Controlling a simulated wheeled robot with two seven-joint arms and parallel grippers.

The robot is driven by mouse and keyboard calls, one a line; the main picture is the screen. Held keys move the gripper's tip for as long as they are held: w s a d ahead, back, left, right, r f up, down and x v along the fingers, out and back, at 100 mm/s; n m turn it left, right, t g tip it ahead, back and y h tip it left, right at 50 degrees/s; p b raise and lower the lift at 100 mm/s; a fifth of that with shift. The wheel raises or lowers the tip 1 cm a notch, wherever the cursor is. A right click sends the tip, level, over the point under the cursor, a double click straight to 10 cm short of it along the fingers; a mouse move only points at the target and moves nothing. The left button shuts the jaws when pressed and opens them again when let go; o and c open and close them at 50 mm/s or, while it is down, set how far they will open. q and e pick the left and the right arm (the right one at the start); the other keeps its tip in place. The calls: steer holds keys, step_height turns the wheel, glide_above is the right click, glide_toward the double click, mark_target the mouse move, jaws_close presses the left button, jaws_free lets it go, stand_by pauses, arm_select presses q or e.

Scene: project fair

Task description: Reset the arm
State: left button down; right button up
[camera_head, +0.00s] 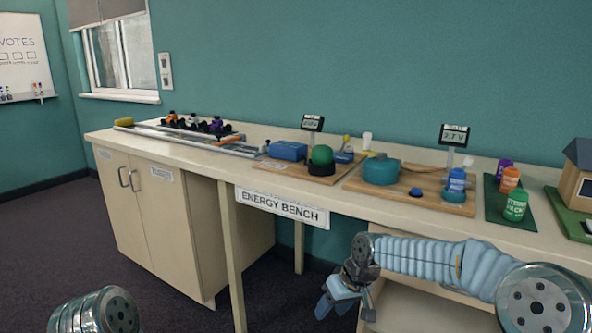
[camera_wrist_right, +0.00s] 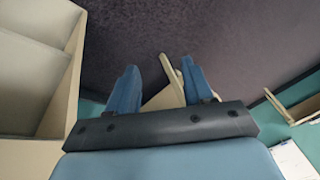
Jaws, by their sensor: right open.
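My right arm (camera_head: 430,262) comes in from the lower right of the head view and is bent in front of the bench. Its right gripper (camera_head: 334,308) hangs below the bench top, pointing down toward the floor. In the right wrist view the two blue fingers (camera_wrist_right: 156,88) stand apart, and nothing is between them but part of a pale bench leg and the floor beyond. A rounded metal part of my left arm (camera_head: 97,312) shows at the lower left of the head view. The left gripper is out of frame.
The energy bench (camera_head: 350,205) runs across the view. A cupboard (camera_head: 150,215) is at left. Dark floor (camera_head: 60,240) is clear in front.

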steer(key=s+f+m, duration=0.1)
steer(key=s+f, duration=0.4)
steer(key=f, duration=0.8)
steer(key=s+d+f+m, duration=0.1)
steer(key=s+f+m, duration=0.1)
steer(key=s+f, duration=0.6)
steer(key=s+d+f+m+g, duration=0.1)
steer(key=s+f+m, duration=0.2)
steer(key=s+f, duration=0.6)
steer(key=s, duration=0.5)
